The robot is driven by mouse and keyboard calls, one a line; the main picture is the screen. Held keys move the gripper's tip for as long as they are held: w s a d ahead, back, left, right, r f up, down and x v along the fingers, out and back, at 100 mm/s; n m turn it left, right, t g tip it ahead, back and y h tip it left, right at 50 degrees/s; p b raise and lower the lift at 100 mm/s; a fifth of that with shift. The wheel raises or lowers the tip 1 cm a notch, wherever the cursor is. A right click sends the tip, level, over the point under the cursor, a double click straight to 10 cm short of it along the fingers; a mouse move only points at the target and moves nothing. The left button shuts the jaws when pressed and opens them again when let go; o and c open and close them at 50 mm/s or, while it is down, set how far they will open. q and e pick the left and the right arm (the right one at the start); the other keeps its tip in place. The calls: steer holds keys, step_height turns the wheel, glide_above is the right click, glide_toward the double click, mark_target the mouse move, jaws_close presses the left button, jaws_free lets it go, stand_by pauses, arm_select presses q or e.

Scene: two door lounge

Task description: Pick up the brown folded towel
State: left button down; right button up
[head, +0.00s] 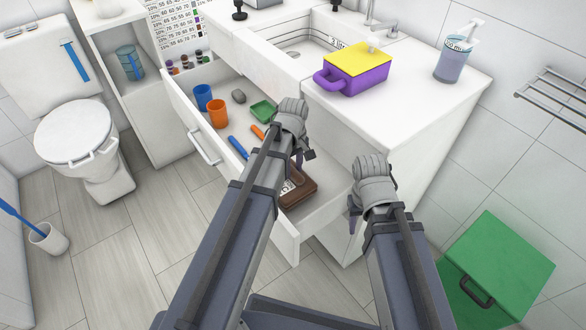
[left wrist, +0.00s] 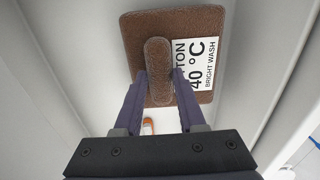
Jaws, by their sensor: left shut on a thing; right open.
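The brown folded towel (head: 304,190) lies in the open drawer at its near right end, partly hidden by my left arm. In the left wrist view the towel (left wrist: 196,20) has a raised rounded ridge in its middle and a white label reading 40 °C, bright wash. My left gripper (left wrist: 161,88) has its fingers on either side of this ridge and is shut on it. In the head view my left gripper (head: 304,156) is mostly hidden by its own wrist. My right gripper (head: 354,212) is open and empty, outside the drawer in front of the cabinet.
The drawer (head: 283,232) also holds a blue cup (head: 203,97), an orange cup (head: 217,114), a green dish (head: 263,111) and a blue-handled item (head: 238,147). A purple and yellow box (head: 352,72) and a soap bottle (head: 454,60) stand on the counter. A green bin (head: 505,255) is at right.

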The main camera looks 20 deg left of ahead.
arm_select(q)
step_height(320, 180, up, 8)
steer(key=p, duration=0.7)
